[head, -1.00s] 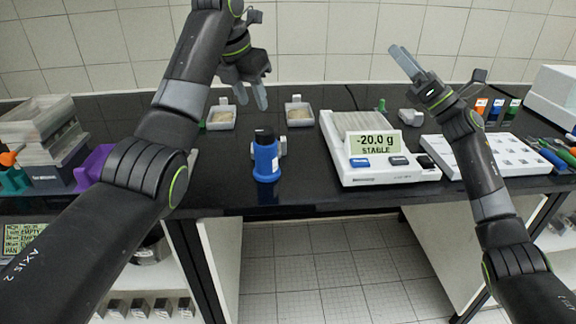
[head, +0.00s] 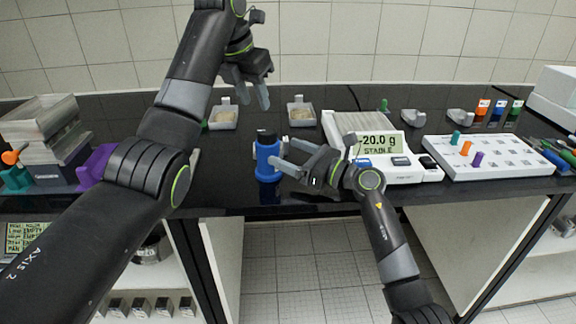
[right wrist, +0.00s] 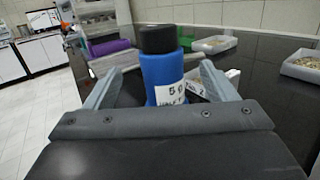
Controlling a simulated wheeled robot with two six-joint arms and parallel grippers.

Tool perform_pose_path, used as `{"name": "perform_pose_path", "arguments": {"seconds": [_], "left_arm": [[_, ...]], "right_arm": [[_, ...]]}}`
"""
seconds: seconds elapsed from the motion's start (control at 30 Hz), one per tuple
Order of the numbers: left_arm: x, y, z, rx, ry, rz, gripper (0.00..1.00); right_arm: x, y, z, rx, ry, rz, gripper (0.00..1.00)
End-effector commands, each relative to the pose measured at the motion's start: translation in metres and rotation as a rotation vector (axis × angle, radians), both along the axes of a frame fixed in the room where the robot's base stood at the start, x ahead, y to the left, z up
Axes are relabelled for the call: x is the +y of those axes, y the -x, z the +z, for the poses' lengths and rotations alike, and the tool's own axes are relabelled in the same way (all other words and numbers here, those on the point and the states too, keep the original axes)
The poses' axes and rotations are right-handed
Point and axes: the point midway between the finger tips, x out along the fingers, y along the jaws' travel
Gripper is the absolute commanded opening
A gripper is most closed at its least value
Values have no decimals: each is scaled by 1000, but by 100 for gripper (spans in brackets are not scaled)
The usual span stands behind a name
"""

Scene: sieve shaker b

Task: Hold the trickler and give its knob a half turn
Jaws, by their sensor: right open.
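The trickler, a blue cylinder (head: 267,162) with a black knob (head: 265,136) on top, stands upright near the bench's front edge. In the right wrist view its blue body (right wrist: 165,78) carries a white label, only partly readable, below the black knob (right wrist: 158,39). My right gripper (head: 279,154) is open at the trickler's right side. In its wrist view the fingers (right wrist: 159,80) lie to either side of the body, with gaps showing. My left gripper (head: 251,97) hangs above and behind the trickler, its fingers apart and empty.
A balance (head: 384,171) reading -20.0 g stands to the right, close to my right arm. Two trays (head: 222,121) (head: 301,117) of grainy material sit behind. A white board (head: 500,163) with coloured pegs is farther right. A purple block (head: 97,165) is at left.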

Motion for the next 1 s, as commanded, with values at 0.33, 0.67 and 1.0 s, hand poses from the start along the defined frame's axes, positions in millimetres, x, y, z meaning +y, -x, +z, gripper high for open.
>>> {"name": "perform_pose_path", "arguments": {"seconds": [0.33,0.67,1.0], "left_arm": [[0,0,0,0,0,0,36],[0,0,0,0,0,0,36],[0,0,0,0,0,0,36]], "right_arm": [[12,-5,-35,29,86,-63,79],[45,-32,-35,29,87,-63,79],[65,-48,-35,29,88,-64,79]]}}
